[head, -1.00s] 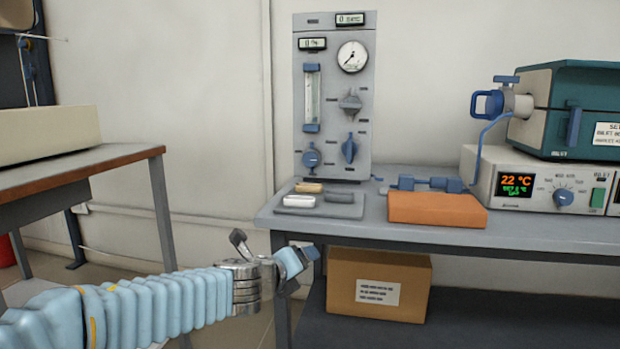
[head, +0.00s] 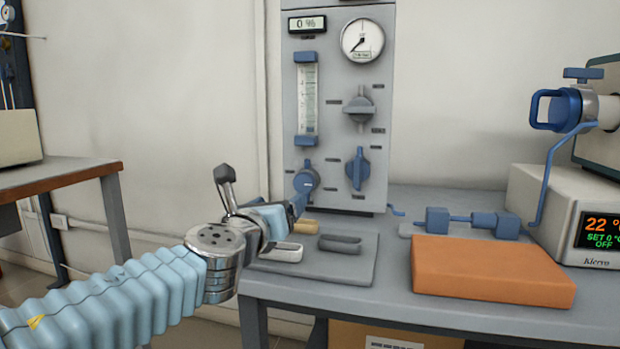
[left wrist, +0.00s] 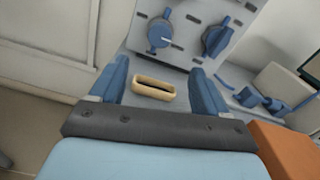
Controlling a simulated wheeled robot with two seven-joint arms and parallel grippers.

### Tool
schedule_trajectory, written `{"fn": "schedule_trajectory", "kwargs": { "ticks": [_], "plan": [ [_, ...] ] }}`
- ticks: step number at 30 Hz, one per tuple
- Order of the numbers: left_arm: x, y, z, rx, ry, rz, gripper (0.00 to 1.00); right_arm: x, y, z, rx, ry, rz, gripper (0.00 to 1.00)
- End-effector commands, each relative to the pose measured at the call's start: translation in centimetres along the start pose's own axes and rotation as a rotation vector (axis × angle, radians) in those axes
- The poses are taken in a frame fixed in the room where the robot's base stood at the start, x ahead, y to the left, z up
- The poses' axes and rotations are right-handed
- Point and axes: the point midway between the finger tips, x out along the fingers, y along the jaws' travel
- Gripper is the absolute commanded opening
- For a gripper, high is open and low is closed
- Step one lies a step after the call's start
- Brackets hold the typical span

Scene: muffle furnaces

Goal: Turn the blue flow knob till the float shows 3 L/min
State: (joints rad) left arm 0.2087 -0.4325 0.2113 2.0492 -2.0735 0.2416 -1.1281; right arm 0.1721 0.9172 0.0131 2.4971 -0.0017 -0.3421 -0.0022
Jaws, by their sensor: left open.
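The grey gas panel (head: 338,60) stands upright at the back of the bench, with a clear flow tube (head: 307,98) between blue end caps. The float is too small to make out. The round blue flow knob (head: 306,181) sits just below the tube. It also shows in the left wrist view (left wrist: 159,33), ahead of the fingertips and apart from them. My left gripper (head: 289,214) is in front of and below the knob; its blue fingers stand apart in the left wrist view (left wrist: 162,72), with nothing held. My right gripper is not in view.
A blue lever-shaped knob (head: 358,168) and a grey knob (head: 359,110) are right of the flow knob. A tray (head: 340,268) with small pieces lies below the panel. An orange block (head: 490,270), blue-ended bar (head: 465,222) and furnace controller (head: 560,205) are to the right.

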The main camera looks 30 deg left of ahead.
Motion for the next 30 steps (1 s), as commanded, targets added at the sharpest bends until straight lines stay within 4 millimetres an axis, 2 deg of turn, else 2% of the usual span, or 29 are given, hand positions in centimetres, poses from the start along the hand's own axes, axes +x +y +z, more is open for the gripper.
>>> {"fn": "schedule_trajectory", "kwargs": {
  "ticks": [4, 7, 15, 21, 25, 30],
  "plan": [
    [0.5, 0.0, 0.0, 0.000, 0.000, 0.000, 0.76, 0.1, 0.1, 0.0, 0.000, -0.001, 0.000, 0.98],
    [1.7, 0.0, -0.1, -0.001, 0.002, 0.000, 0.76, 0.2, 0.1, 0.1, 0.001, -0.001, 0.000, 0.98],
    [7.9, 0.0, -0.1, -0.001, 0.003, 0.000, 0.76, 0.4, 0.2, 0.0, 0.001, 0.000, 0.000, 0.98],
    [11.7, 0.0, 0.0, -0.002, 0.002, 0.000, 0.76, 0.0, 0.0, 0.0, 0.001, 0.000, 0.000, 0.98],
    [13.2, 0.0, 0.0, -0.001, 0.001, 0.000, 0.76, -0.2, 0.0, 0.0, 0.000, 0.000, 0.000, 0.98],
    [13.8, 0.0, 0.0, -0.001, 0.000, 0.000, 0.76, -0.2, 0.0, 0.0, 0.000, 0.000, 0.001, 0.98]
  ]
}}
